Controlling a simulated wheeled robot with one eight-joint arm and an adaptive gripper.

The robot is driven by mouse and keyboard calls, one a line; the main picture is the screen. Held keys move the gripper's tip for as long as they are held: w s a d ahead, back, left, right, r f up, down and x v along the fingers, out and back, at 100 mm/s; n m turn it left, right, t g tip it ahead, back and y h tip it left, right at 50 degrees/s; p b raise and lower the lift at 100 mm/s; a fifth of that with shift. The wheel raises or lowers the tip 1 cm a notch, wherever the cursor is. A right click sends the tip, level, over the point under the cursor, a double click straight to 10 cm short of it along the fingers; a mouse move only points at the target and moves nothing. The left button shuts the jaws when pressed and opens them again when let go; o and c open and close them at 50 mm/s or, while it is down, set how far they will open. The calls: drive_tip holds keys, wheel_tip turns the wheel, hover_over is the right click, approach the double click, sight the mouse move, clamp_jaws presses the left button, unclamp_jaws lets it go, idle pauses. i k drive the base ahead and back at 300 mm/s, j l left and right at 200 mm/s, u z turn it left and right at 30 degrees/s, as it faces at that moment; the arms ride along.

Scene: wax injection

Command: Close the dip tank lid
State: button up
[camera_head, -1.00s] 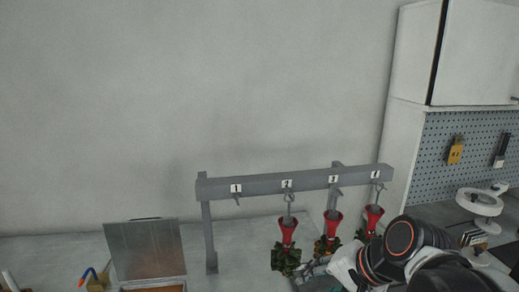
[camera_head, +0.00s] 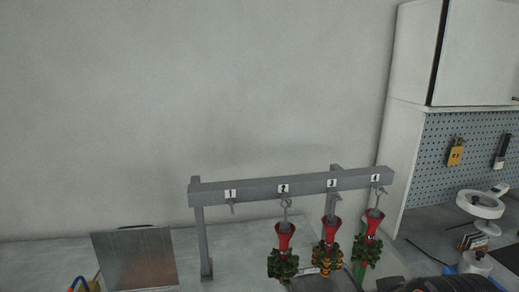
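The dip tank lid (camera_head: 135,259) is a flat, square metal plate at the lower left. It stands raised, tilted back toward the wall, with a dark handle strip along its top edge. The tank under it is cut off by the bottom of the picture. My gripper is not in view. Only dark parts of my arm show at the bottom right, well to the right of the lid.
A grey hanging rack (camera_head: 250,190) with hooks numbered 1 to 4 stands right of the lid. Red-topped wax trees (camera_head: 285,236) hang from hooks 2, 3 and 4; hook 1 is empty. A white wheel (camera_head: 480,204) and a pegboard are at the right.

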sight(132, 258)
drive_tip(key=u, duration=1.65)
